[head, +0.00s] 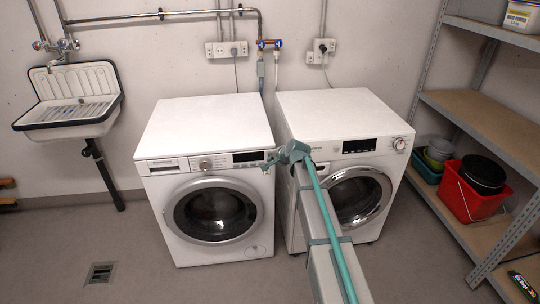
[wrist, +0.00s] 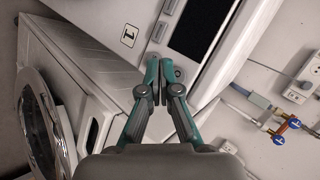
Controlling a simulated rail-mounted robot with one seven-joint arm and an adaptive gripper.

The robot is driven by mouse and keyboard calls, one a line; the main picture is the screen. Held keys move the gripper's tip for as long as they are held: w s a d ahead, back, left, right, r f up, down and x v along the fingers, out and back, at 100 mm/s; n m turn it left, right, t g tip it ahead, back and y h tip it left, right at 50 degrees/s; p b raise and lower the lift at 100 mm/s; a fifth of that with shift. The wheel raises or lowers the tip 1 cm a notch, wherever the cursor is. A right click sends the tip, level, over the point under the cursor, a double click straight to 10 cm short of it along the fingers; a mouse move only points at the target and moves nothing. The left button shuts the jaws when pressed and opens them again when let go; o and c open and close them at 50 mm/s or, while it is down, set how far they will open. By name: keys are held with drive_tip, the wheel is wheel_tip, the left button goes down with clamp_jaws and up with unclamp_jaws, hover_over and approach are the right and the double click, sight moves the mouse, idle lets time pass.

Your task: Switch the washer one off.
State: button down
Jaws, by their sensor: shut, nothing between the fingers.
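Washer one (head: 205,130) is the left white front-loader in the head view, with its round door shut. In the wrist view its panel carries a "1" label (wrist: 130,36), a dark display (wrist: 198,25) and a small round button (wrist: 178,73). My gripper (head: 267,165) is at the right end of this panel. In the wrist view my gripper (wrist: 159,64) is shut and empty, its fingertips just beside the round button. I cannot tell whether they touch the panel.
A second white washer (head: 340,115) stands close on the right, partly behind my arm. A metal shelf (head: 485,110) with a red bin (head: 467,197) is at the far right. A sink (head: 70,95) hangs at the left. The floor before the left washer is clear.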

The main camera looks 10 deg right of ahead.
drive_tip(key=shift+s, duration=2.7)
drive_tip(key=shift+s, duration=0.15)
drive_tip(key=shift+s+d, duration=0.1)
drive_tip(key=shift+s, duration=0.25)
drive_tip(key=s, duration=1.1)
idle(3.4)
